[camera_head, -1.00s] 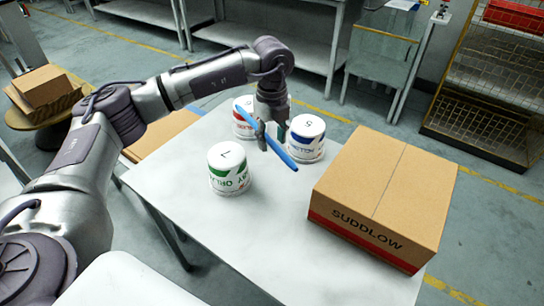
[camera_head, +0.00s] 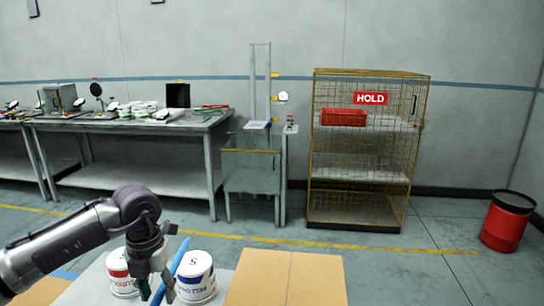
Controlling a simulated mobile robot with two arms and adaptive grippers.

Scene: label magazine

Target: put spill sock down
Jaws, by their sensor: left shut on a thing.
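The spill sock (camera_head: 179,262), a slim blue stick-like roll, is at the bottom of the head view. My left gripper (camera_head: 155,285) is shut on it and holds it slanted, between two white tubs. The tub with a red label (camera_head: 120,270) is to the left of the gripper and the tub with a blue label (camera_head: 197,278) is to the right. The lower end of the sock is near the picture's bottom edge, and I cannot tell whether it touches anything. My right gripper is not in view.
A cardboard box (camera_head: 285,280) stands right of the tubs on the near table (camera_head: 85,292). Beyond the open floor are a long workbench (camera_head: 130,122) with several items, a wire cage (camera_head: 365,150) with a HOLD sign and a red bin (camera_head: 507,222).

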